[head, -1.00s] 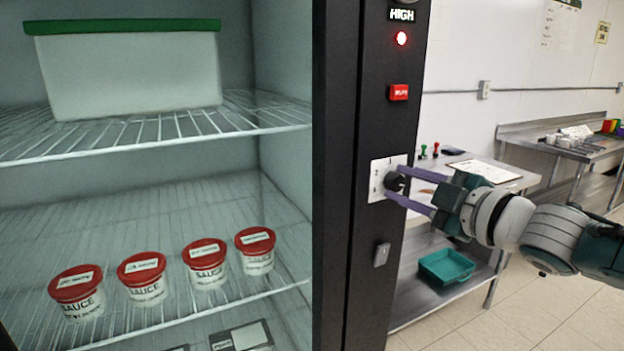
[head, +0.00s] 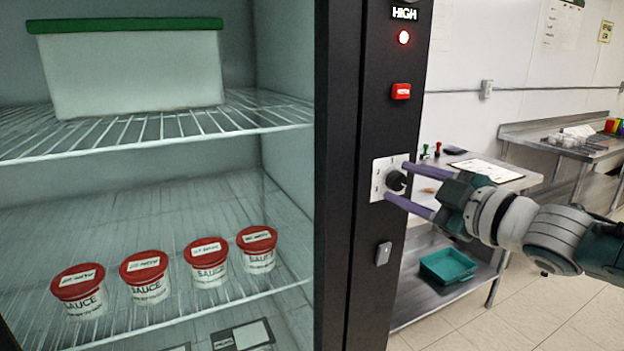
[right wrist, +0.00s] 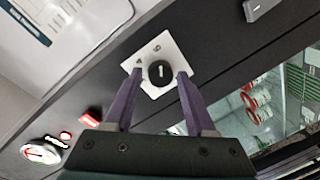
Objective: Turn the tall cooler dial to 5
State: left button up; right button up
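The cooler dial (head: 396,181) is a round black knob on a white square plate (head: 377,190) on the cooler's black front post. In the right wrist view the dial (right wrist: 160,73) shows a white pointer mark. Small characters stand on the plate's upper part there, too blurred to read surely. My right gripper (head: 395,182) is open, with its purple fingers on either side of the dial. The right wrist view shows a gap between each finger and the knob. My left gripper is not in view.
Above the dial are a red switch (head: 401,91), a lit red lamp (head: 403,37) and a display reading HIGH (head: 404,14). A grey switch (head: 383,253) is below. The open shelves hold several sauce tubs (head: 146,276) and a green-lidded bin (head: 130,70). A steel table (head: 516,178) stands behind my right arm.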

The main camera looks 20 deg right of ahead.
jog(key=shift+o, duration=1)
jog(key=shift+s, duration=0.1)
jog(key=s+d+r, duration=0.1)
jog(key=s, duration=0.8)
jog(key=shift+s+d, duration=0.15)
jog(key=shift+s, duration=0.15)
